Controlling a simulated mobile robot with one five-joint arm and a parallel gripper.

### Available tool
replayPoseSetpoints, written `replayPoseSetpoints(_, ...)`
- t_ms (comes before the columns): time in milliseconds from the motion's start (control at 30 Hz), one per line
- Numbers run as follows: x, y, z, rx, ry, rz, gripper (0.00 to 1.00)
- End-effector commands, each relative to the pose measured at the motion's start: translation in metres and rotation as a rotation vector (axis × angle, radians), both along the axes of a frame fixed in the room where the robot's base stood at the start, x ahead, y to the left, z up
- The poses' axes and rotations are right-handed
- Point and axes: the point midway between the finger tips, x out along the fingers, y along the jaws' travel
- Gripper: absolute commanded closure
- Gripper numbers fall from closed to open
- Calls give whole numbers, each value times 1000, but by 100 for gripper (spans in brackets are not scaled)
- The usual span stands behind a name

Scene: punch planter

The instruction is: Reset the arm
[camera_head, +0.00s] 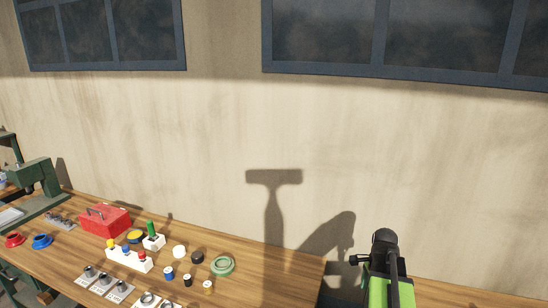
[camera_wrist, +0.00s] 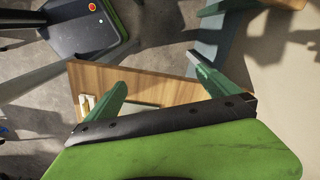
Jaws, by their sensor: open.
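My gripper (camera_wrist: 156,72) shows in the wrist view with its two green fingers wide apart and nothing between them. Past the fingers lies part of a wooden surface, with grey floor beyond it. In the head view, my green and black arm rises at the lower right, near the wall and beside the end of the wooden workbench (camera_head: 290,262). I cannot make out the fingers in the head view.
On the workbench stand a red toolbox (camera_head: 105,219), a white block with coloured knobs (camera_head: 128,259), a green ring (camera_head: 222,266) and several small parts. A dark green press (camera_head: 38,180) stands at the far left. The wall above the bench is clear below the windows.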

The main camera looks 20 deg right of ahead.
Motion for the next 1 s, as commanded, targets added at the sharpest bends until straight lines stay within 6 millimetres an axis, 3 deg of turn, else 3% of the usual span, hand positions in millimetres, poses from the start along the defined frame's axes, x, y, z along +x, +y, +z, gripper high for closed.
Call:
replayPoseSetpoints(33, 19, 38, -16, 0, 0, 85, 0)
replayPoseSetpoints(200, 59, 156, -41, 0, 1, 429, 0)
replayPoseSetpoints(333, 69, 236, -56, 1, 1, 722, 0)
replayPoseSetpoints(500, 63, 322, -73, 1, 1, 1163, 0)
replayPoseSetpoints(567, 58, 337, -74, 1, 1, 1320, 0)
replayPoseSetpoints(800, 51, 335, -70, 1, 1, 1712, 0)
replayPoseSetpoints(1000, 52, 333, -70, 1, 1, 1807, 0)
